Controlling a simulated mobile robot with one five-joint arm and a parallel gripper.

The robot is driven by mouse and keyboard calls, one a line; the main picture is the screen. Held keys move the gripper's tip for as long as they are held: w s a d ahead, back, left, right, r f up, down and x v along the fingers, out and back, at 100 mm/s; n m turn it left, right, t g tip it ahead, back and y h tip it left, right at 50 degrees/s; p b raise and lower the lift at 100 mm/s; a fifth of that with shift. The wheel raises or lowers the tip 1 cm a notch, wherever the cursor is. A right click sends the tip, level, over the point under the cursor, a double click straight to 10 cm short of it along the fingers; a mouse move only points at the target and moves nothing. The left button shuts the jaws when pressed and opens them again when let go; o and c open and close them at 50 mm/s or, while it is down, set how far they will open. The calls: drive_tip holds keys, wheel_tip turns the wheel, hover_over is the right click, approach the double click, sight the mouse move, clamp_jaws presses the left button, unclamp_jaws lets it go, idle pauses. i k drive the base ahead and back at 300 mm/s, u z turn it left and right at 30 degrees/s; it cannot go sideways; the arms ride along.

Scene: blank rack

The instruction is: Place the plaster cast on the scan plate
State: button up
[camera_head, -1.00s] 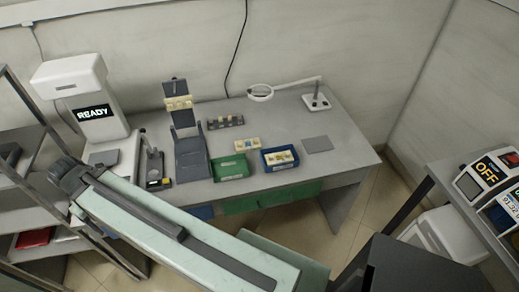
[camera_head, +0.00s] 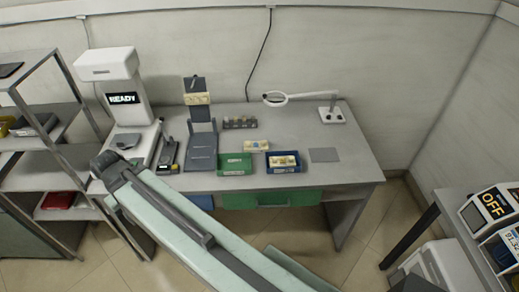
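A white scanner with a READY display (camera_head: 123,98) stands at the left end of the grey desk. A dark plate (camera_head: 126,140), seemingly the scan plate, lies on its base with nothing seen on it. Several cream pieces could be plaster casts: one on an upright grey stand (camera_head: 197,99), a small one on the desk (camera_head: 256,146), and more in a blue tray (camera_head: 283,161). I cannot tell which is the task's cast. My pale green arm crosses the lower picture, its dark end joint in front of the scanner base. My gripper cannot be made out.
A green tray (camera_head: 235,164), a dark rack of small items (camera_head: 240,122), a magnifier lamp (camera_head: 331,112) and a flat grey pad (camera_head: 324,155) are on the desk. Metal shelving (camera_head: 65,90) stands left. A side table with an OFF device (camera_head: 488,207) is at right.

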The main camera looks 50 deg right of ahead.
sight(125, 138)
drive_tip(key=z, duration=0.05)
drive_tip(key=i, duration=0.95)
drive_tip(key=u, duration=0.1)
